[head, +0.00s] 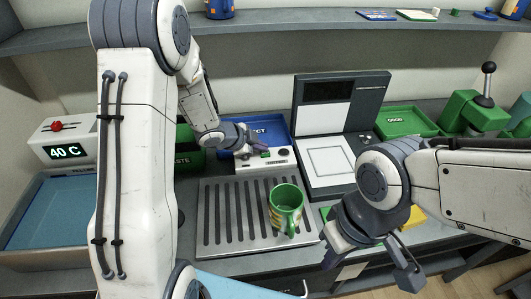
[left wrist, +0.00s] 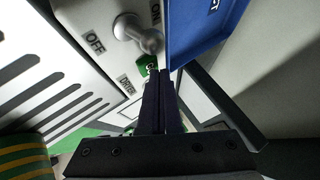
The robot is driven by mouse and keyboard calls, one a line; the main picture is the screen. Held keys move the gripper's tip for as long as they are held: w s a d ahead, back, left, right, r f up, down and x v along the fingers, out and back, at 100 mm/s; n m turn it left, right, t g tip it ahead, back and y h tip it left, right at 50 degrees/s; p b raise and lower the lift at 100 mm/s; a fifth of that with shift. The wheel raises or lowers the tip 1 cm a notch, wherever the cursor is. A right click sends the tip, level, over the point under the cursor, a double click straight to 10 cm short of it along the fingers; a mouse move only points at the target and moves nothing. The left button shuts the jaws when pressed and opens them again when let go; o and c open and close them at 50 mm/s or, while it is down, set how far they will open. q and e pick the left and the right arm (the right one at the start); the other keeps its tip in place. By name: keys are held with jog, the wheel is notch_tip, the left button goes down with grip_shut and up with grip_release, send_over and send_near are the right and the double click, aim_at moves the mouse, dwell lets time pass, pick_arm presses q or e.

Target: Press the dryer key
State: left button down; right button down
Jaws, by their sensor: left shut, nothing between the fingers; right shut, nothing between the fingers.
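The dryer control box (head: 250,163) is a white box behind the slatted rack. In the left wrist view it carries a grey lever (left wrist: 137,35) between OFF and ON marks and a small green key (left wrist: 149,64) beside a DRYER label. My left gripper (head: 264,150) is shut and empty over the box. In the left wrist view its dark fingertips (left wrist: 157,72) are at the green key and partly cover it; I cannot tell whether they touch it. My right gripper (head: 405,275) is shut and empty at the lower right, away from the box.
A green mug (head: 284,208) with yellow marks stands on the slatted rack (head: 215,222), right of its middle. A blue tray (head: 274,127) lies behind the box. A grey-and-white machine (head: 338,115) stands to its right. A 40 C display unit (head: 66,152) and blue basin are at left.

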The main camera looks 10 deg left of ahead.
aim_at(262, 154)
pick_arm(q)
jog(key=shift+f, duration=0.4)
jog(key=shift+r, duration=0.15)
dwell(0.4)
jog(key=shift+r+p, duration=0.7)
jog(key=shift+r, duration=0.05)
notch_tip(262, 154, up, 5)
jog(key=p, duration=0.5)
jog(key=shift+r, duration=0.1)
dwell(0.4)
